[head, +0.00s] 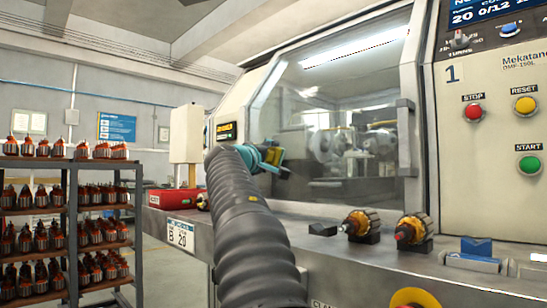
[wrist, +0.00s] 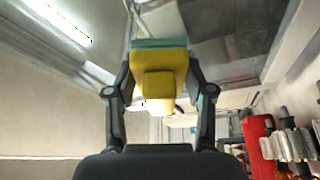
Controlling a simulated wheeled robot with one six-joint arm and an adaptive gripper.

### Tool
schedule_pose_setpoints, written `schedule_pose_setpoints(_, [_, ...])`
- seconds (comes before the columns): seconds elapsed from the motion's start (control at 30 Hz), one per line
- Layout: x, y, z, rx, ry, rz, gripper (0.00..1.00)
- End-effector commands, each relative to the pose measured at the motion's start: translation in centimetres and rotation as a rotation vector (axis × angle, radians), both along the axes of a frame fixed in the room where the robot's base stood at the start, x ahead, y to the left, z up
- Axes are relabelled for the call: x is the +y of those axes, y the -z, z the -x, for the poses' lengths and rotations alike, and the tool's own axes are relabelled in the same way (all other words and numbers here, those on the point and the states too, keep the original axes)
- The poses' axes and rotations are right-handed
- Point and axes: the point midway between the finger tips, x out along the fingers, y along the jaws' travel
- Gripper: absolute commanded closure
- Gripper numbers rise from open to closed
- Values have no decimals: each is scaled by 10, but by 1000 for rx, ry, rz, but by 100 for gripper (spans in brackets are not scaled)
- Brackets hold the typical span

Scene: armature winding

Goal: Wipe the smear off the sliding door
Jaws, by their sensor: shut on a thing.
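My gripper (head: 268,160) is at the door's lower left part, shut on a yellow sponge with a teal face (wrist: 160,70). In the wrist view the sponge sits between both fingers, teal side away from my palm. The teal face is close to the glass; I cannot tell whether it touches. Reflections cover the pane, and I cannot make out a clear smear.
Two copper-wound armatures (head: 362,222) (head: 411,230) rest in dark holders on the machine's front ledge. A red box (head: 172,198) lies left of my arm. Control buttons (head: 473,112) are at the right. A rack of armatures (head: 72,225) stands at the left.

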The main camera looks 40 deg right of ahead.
Motion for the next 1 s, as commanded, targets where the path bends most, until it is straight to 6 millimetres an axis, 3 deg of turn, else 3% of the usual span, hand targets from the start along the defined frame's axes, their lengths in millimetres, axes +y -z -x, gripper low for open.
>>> schedule_pose_setpoints(0.43, [40, -1, 3, -4, -4, 2, 89])
schedule_pose_setpoints(1.0, [48, -2, 5, -4, -3, 4, 89])
